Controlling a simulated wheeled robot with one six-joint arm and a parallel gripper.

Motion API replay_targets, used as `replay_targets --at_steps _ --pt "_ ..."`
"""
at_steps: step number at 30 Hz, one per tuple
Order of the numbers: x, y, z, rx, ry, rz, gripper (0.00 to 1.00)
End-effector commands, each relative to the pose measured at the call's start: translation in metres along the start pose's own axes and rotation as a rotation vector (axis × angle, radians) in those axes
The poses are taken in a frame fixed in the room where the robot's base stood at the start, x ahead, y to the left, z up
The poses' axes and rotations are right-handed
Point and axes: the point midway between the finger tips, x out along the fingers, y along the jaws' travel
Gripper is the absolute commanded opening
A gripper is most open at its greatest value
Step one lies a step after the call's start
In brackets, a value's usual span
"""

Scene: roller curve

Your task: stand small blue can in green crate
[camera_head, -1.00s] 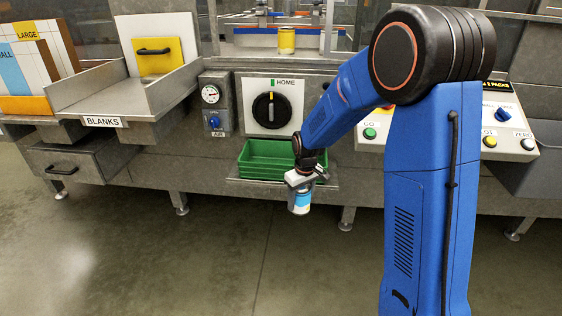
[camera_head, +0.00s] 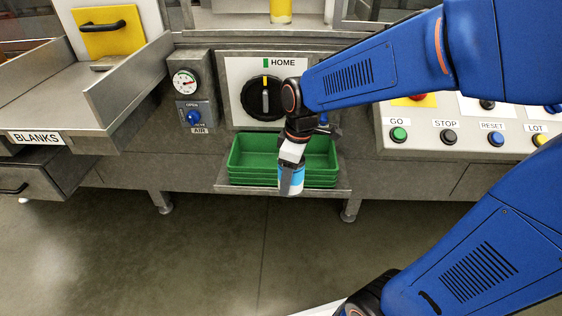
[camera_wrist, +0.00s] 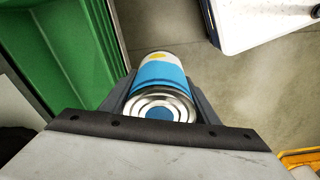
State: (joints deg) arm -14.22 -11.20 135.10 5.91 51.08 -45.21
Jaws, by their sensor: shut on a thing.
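The small blue can (camera_head: 291,180), blue with a white band and metal end, is held in my gripper (camera_head: 291,166). In the wrist view the can (camera_wrist: 162,82) lies between the two fingers of my gripper (camera_wrist: 160,95), with a metal end facing the camera. The green crate (camera_head: 250,180) sits on a low metal shelf below the dial. In the head view the can overlaps the crate's front wall; it seems to be in front of it, not inside. The crate's green wall also shows at the left of the wrist view (camera_wrist: 75,40).
The dial (camera_head: 264,98) marked HOME is on the panel just above the crate. The metal shelf (camera_head: 232,187) bears the crate. The button panel (camera_head: 440,135) is at right and the BLANKS chute (camera_head: 80,110) at left. Open floor lies in front.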

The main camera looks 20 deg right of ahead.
Motion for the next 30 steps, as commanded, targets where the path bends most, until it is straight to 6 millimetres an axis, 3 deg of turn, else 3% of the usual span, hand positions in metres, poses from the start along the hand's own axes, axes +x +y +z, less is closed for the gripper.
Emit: replay_targets --at_steps 4,21,30 --pt "0.000 0.015 -0.004 -0.002 -0.001 -0.001 0.29" --pt "0.005 0.133 -0.037 -0.002 0.000 0.000 0.29" --pt "0.006 0.179 -0.051 -0.003 0.000 -0.001 0.29"
